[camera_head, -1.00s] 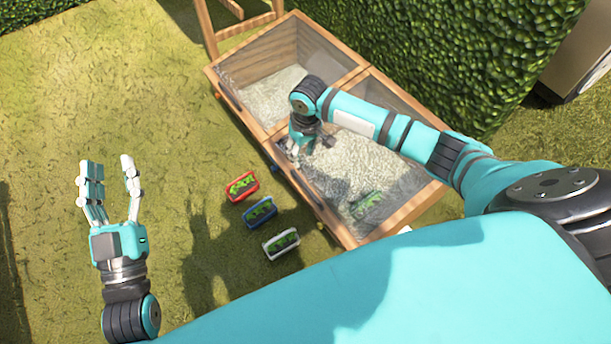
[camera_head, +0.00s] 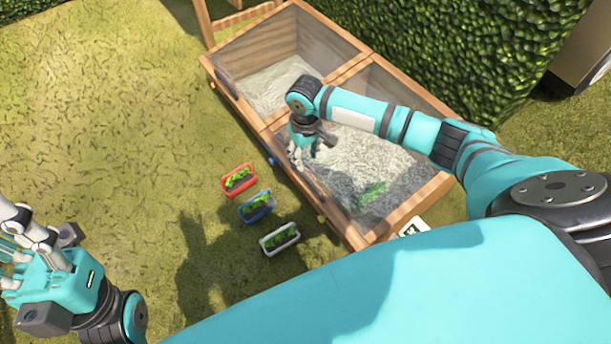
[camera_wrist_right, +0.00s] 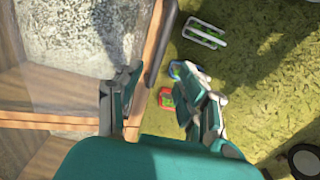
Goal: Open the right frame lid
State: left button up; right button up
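A wooden cold frame with two glazed lids stands right of centre in the head view. The right frame lid (camera_head: 372,140) looks shut, with pale soil and a green plant visible through its glass. My right gripper (camera_head: 303,160) is at this lid's front edge, near the middle divider. In the right wrist view, my right gripper (camera_wrist_right: 160,75) has its fingers spread, one over the wooden edge and one outside it. A dark handle-like bar (camera_wrist_right: 160,42) lies between them; contact cannot be told. My left gripper (camera_head: 35,245) is at the far left, away from the frame; its fingers overlap.
The left frame lid (camera_head: 290,70) looks shut. Red (camera_head: 238,181), blue (camera_head: 257,206) and white (camera_head: 280,239) planters stand on the grass in front of the frame. A hedge (camera_head: 470,60) rises behind it. Open grass lies to the left.

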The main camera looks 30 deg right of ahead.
aim_at(305, 176)
notch_tip(305, 176, down, 9)
jog(key=b, duration=0.4)
grip_shut()
